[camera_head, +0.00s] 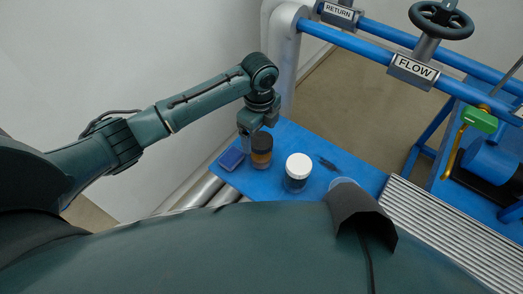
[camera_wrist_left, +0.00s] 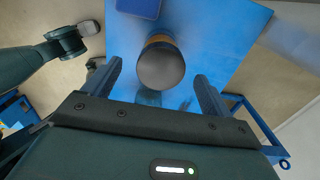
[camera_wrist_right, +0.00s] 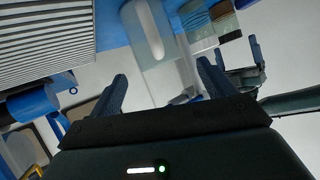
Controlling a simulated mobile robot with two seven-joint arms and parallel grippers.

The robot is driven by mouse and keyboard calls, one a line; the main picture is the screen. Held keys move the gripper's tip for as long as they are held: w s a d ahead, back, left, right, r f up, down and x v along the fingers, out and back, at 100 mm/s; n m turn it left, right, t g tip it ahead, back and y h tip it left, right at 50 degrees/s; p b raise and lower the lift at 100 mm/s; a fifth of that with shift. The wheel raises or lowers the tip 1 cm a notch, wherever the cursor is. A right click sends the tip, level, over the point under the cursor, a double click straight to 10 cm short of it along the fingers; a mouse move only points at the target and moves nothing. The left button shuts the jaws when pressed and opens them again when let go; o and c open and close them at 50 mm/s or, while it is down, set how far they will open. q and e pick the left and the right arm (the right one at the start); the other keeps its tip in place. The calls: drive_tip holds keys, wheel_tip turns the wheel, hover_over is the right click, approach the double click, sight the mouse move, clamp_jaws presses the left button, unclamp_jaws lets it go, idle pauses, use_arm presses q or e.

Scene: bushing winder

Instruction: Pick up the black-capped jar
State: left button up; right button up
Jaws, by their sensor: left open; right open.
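The black-capped jar (camera_head: 262,158), with amber-brown contents, stands upright on the blue table (camera_head: 300,141). My left gripper (camera_head: 257,131) is open just above it and partly overlaps it in the head view. In the left wrist view the round dark cap (camera_wrist_left: 160,69) lies between the spread fingers of my left gripper (camera_wrist_left: 158,76), with a gap on each side; contact is not visible. My right gripper (camera_wrist_right: 162,75) is open and empty, with a clear bottle (camera_wrist_right: 150,40) beyond its fingers.
A white-capped jar (camera_head: 298,168) stands right of the black-capped jar, and a small blue box (camera_head: 231,158) lies close on its left. A small dark object (camera_head: 328,163) lies farther right. Blue pipes with a FLOW sign (camera_head: 413,67) run behind the table.

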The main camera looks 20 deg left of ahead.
use_arm(q)
wheel_tip(320, 180, down, 8)
drive_tip(key=shift+d+r+b, duration=0.15)
drive_tip(key=shift+r+b, duration=0.05)
drive_tip(key=shift+b, duration=0.3)
drive_tip(key=shift+c, duration=0.3)
drive_tip(key=shift+r, duration=0.15)
drive_tip(key=c, duration=1.2)
